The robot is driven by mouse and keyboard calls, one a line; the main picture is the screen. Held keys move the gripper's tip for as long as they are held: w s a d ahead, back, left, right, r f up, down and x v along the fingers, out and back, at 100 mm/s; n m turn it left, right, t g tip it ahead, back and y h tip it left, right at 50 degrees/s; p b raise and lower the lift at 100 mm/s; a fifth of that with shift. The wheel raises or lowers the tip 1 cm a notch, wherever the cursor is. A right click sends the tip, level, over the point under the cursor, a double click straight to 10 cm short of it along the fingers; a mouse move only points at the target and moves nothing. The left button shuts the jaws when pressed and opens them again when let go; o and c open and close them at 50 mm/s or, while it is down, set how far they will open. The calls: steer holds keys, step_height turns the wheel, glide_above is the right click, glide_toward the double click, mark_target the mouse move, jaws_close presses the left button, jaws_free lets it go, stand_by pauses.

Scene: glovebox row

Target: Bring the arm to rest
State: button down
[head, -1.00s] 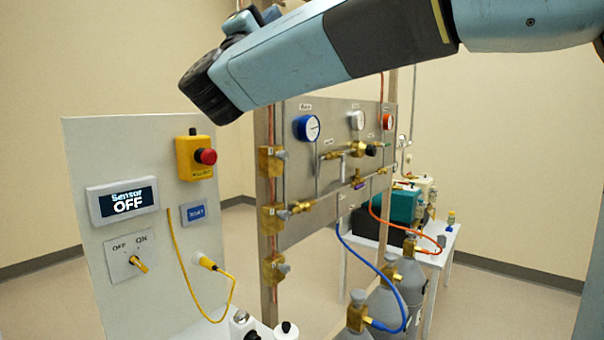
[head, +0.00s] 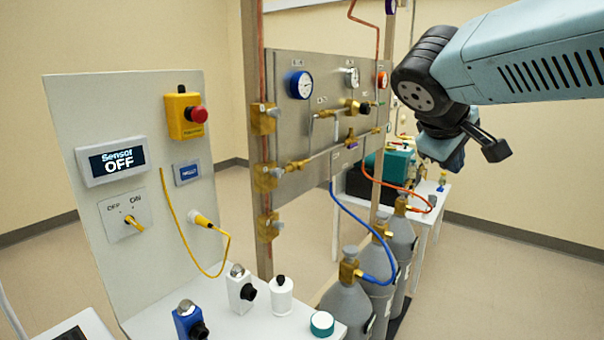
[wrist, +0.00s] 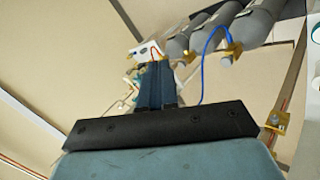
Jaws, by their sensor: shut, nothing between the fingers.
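My gripper (wrist: 156,88) shows in the wrist view with its blue fingers together and nothing between them. In the head view my arm reaches in from the upper right and bends down at the wrist. The gripper end there (head: 452,155) hangs in the air in front of the teal box and the right part of the gas panel. It appears to touch nothing, and its fingertips are hard to make out in that view.
A gas panel (head: 320,75) with gauges stands mid-view. Grey cylinders (head: 345,303), a teal box (head: 392,165) and a white bench (head: 245,325) with small items lie below.

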steer(key=s+a+f+m+y, duration=0.3)
steer(key=s+f+m+y, duration=0.3)
steer(key=s+f, duration=0.3)
steer(key=shift+f+g, duration=0.2)
steer(key=shift+g, duration=0.2)
steer(key=shift+s, duration=0.1)
